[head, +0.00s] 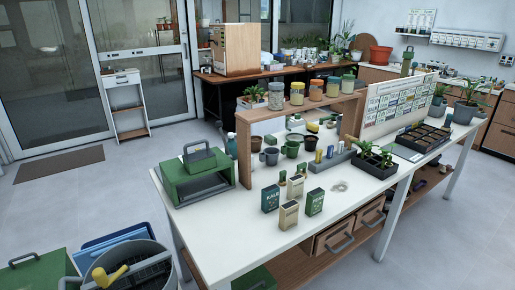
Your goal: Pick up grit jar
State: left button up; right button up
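Several lidded jars stand in a row on the raised wooden shelf (262,112) over the white table. Neither of my grippers shows in the head view.
The white table (225,245) holds a green metal box (195,178), seed packets (270,198), small pots, and seedling trays. A grey bucket (150,262) and a green case (38,272) are at the bottom left.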

aim_at(276, 98)
jog(key=i+l+u, duration=0.15)
jog(key=l, duration=0.2)
jog(key=u, duration=0.5)
jog(key=i+l+u, duration=0.1)
jog(key=l+u, duration=0.65)
jog(key=u, duration=0.2)
jog(key=l+u, duration=0.45)
